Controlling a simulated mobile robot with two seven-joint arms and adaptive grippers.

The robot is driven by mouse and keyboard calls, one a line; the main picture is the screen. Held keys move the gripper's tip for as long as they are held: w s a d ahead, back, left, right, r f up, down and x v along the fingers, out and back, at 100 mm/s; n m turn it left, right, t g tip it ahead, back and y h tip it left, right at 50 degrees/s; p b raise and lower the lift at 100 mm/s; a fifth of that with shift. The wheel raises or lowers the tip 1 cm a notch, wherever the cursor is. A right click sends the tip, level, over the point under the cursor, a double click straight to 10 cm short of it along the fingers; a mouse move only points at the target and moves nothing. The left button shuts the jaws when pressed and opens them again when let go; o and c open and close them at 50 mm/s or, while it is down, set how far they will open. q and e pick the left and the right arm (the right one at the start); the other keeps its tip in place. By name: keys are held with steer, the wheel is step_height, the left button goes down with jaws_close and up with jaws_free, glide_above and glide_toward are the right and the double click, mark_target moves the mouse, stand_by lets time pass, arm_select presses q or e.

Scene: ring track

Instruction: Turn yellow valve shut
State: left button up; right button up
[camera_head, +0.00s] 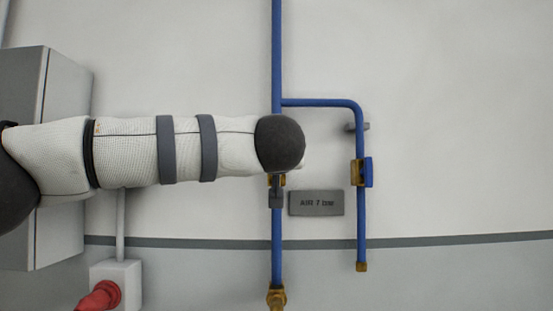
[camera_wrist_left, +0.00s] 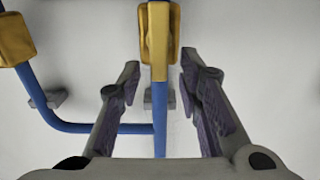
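In the head view my left wrist covers most of the gripper and the upper part of the valve. Only a small brass part (camera_head: 283,181) shows below the wrist, with a grey piece (camera_head: 276,198) I cannot identify. My right gripper is not in view.
A blue pipe (camera_head: 277,60) branches right to a second brass valve with a blue handle (camera_head: 368,172). A grey AIR 7 bar sign (camera_head: 316,203) hangs between the pipes. A grey cabinet (camera_head: 62,75) and a red plug (camera_head: 100,296) are at the left. The right wall is clear.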

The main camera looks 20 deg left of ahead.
arm_select(q)
jaws_close()
steer(key=shift+n, duration=0.3)
steer(key=a+n, duration=0.1)
steer(key=n, duration=0.4)
steer(key=f+n, duration=0.1)
steer(key=n, duration=0.5)
steer(key=s+a+f+n, duration=0.1)
steer(key=n, duration=0.5)
steer(key=shift+a+f, duration=0.2)
steer(key=shift+a, duration=0.1)
steer(key=shift+n, duration=0.3)
stand_by(0.3)
